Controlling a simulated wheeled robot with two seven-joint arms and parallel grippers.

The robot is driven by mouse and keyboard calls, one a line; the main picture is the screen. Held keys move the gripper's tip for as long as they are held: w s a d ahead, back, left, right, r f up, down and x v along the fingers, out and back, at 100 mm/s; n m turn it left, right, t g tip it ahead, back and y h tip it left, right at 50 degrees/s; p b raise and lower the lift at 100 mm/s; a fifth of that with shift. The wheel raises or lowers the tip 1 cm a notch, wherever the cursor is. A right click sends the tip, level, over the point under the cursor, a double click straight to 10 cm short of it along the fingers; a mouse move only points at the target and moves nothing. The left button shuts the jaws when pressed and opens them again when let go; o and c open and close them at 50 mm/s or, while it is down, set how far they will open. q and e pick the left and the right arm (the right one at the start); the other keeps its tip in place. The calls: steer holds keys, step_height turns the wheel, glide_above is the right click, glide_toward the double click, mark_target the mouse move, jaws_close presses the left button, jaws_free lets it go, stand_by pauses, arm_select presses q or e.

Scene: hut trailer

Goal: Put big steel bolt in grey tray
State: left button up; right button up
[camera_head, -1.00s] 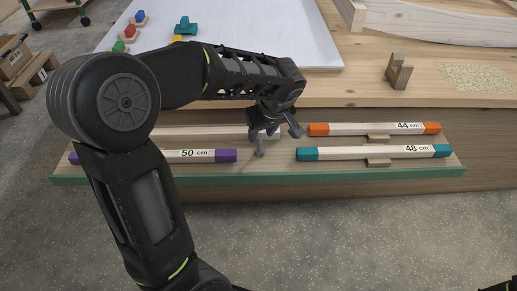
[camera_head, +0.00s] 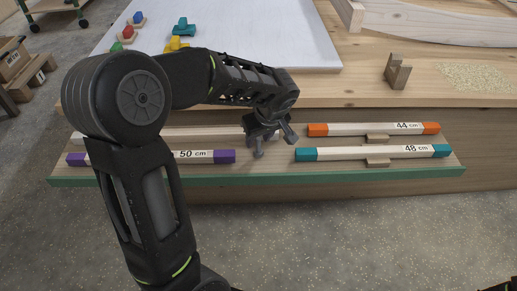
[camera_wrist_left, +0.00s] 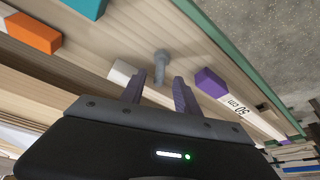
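A grey steel bolt (camera_wrist_left: 162,64) shows in the left wrist view, between and just beyond the two fingertips of my left gripper (camera_wrist_left: 159,82). The fingers are apart, with a gap on each side of the bolt. In the head view my left gripper (camera_head: 272,143) is low over the wooden ledge, between the purple-ended and teal-ended bars. The bolt is hard to tell from the fingers there. I see no grey tray in either view.
A purple-ended 50 cm bar (camera_head: 210,156), an orange-ended 44 cm bar (camera_head: 370,129) and a teal-ended 48 cm bar (camera_head: 370,153) lie on the green-edged ledge (camera_head: 300,178). Behind are a white board (camera_head: 265,30), small coloured pieces and a notched wooden block (camera_head: 397,72).

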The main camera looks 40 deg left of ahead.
mark_target(257, 144)
arm_select(q)
steer(key=x, duration=0.4)
steer(key=shift+w+f+b, duration=0.1)
steer(key=shift+b, duration=0.2)
jaws_close()
stand_by(0.4)
